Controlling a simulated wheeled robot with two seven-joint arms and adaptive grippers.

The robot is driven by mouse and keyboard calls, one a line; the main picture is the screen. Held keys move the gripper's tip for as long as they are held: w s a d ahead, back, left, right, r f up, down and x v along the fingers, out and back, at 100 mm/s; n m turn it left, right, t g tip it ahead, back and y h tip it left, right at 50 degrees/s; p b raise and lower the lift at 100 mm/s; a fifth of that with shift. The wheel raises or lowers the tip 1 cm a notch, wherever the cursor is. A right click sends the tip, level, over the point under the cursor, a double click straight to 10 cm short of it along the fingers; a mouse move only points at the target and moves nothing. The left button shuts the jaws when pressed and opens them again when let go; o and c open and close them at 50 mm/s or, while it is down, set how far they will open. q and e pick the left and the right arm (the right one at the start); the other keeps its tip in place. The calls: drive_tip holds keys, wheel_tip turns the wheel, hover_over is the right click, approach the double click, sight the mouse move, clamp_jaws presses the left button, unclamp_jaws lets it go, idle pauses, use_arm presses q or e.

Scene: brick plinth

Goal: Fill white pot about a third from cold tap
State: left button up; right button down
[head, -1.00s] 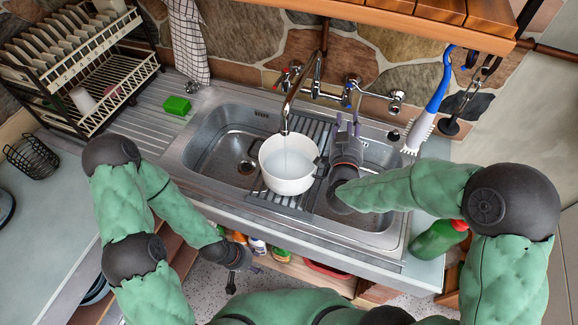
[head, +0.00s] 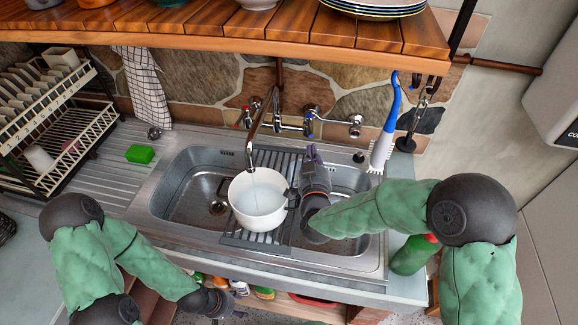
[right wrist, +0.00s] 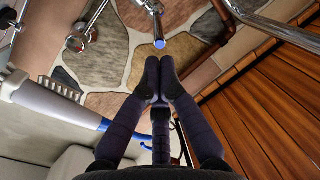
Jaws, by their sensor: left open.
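The white pot (head: 262,217) stands upright on a slatted rack over the sink, below the spout (head: 250,155). A thin pale stream seems to run from the spout into it, and pale bluish water shows inside; its exact level is hard to judge. My right gripper (head: 310,150) is right of the pot, pointing at the wall taps. In the right wrist view its fingertips (right wrist: 160,66) are together and empty, just short of the blue-marked cold tap (right wrist: 160,43); contact is unclear. My left gripper (head: 218,304) is open and empty, low in front of the counter.
A wooden shelf (head: 200,38) with dishes overhangs the taps. A blue-handled brush (head: 389,120) hangs at the right. A green sponge (head: 140,154) and dish rack (head: 70,145) are left. A green bottle (head: 410,256) is near my right arm.

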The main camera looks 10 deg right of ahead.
sight(310, 127)
drive_tip(key=s+d+f+m+t+y+p, duration=0.15)
drive_tip(key=s+d+m+y+p, duration=0.3)
drive_tip(key=d+m, duration=0.75)
drive_tip(key=w+a+r+m+p, duration=0.1)
drive_tip(key=w+a+m, duration=0.2)
drive_tip(key=w+a, duration=0.4)
drive_tip(key=w, duration=0.3)
drive_tip(key=shift+a+g, duration=0.1)
drive_tip(key=shift+g, duration=0.15)
